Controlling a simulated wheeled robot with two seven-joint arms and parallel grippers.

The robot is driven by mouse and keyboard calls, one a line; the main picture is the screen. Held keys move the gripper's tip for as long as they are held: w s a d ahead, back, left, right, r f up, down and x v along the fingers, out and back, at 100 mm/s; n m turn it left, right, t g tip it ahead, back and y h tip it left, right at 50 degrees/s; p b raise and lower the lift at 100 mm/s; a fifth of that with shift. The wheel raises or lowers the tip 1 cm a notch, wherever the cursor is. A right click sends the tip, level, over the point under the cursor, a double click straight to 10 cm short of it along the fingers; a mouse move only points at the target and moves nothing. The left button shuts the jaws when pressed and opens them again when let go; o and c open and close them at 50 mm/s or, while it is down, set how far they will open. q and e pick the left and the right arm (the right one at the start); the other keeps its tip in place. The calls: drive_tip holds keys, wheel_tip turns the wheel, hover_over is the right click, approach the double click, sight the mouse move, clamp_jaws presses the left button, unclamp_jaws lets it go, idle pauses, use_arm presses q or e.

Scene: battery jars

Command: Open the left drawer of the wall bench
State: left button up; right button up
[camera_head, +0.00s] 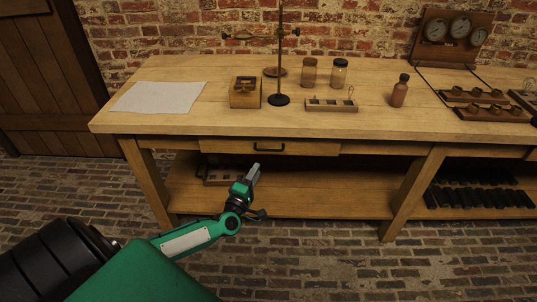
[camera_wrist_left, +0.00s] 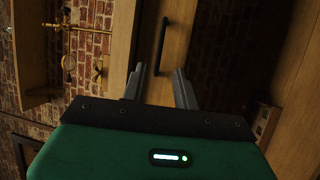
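The wall bench (camera_head: 350,122) is a long wooden table against a brick wall. In the left wrist view the handle (camera_wrist_left: 159,45) runs up and down just beyond the fingers, in front of the drawer front (camera_wrist_left: 180,48). My left gripper (camera_head: 254,172) is below and a little left of the handle, apart from it. In the left wrist view its two fingers (camera_wrist_left: 158,84) are spread with nothing between them. My right gripper is not in view.
On the bench top are a paper sheet (camera_head: 160,97), a small wooden box (camera_head: 245,93), a stand (camera_head: 280,65), two jars (camera_head: 309,72), a wooden rack (camera_head: 331,106) and a brown bottle (camera_head: 400,91). A lower shelf (camera_head: 320,196) lies below. The brick floor in front is clear.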

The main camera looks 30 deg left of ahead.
sight(267, 153)
use_arm(q)
drive_tip(key=x, duration=0.9)
drive_tip(key=shift+w+b, duration=0.25)
drive_tip(key=shift+b, duration=0.1)
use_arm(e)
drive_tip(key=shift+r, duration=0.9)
use_arm(q)
drive_tip(key=shift+c, duration=0.3)
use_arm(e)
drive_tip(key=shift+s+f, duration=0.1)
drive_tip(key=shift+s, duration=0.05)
use_arm(q)
clamp_jaws()
